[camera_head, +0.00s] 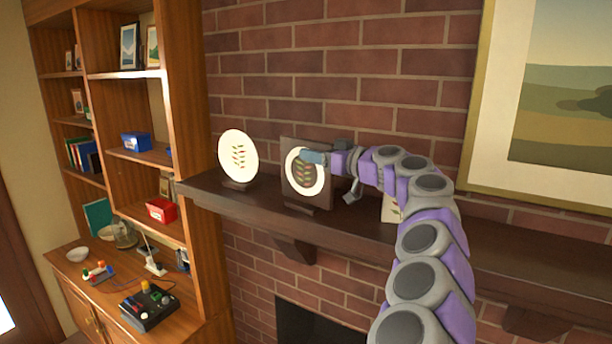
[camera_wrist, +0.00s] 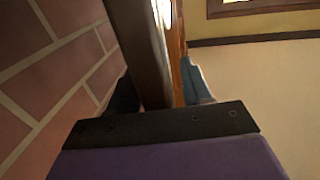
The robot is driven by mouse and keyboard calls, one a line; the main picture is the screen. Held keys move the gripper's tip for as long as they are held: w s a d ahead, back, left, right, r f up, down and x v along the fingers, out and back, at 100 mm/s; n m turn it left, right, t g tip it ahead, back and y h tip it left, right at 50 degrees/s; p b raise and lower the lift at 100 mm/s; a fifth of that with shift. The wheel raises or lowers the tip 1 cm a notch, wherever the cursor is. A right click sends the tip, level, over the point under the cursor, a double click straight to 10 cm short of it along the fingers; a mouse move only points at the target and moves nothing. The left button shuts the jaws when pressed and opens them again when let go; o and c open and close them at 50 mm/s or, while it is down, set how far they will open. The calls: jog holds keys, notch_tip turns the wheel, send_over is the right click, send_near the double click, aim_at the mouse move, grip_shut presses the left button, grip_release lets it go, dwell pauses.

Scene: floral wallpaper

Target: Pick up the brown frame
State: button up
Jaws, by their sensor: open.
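The brown frame (camera_head: 289,195) is a dark square panel with a white disc and a leaf pattern. It stands upright on the dark mantel shelf (camera_head: 235,198) against the brick wall. My gripper (camera_head: 318,157) is at its upper right edge, with one blue finger in front of the panel. In the wrist view the frame's edge (camera_wrist: 148,50) runs between the two fingers of my gripper (camera_wrist: 158,88), a dark one on the wall side and a blue one on the room side. The jaws are open around the edge. The far finger is hidden in the head view.
A white oval plate (camera_head: 238,158) stands on the mantel left of the frame. A small pale card (camera_head: 390,209) is partly hidden behind my arm. A large gold-framed painting (camera_head: 474,120) hangs at the right. A wooden shelf unit (camera_head: 185,100) stands at the left.

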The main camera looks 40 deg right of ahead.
jog(key=shift+w, duration=0.1)
jog(key=shift+c, duration=0.2)
grip_shut()
dwell(1.3)
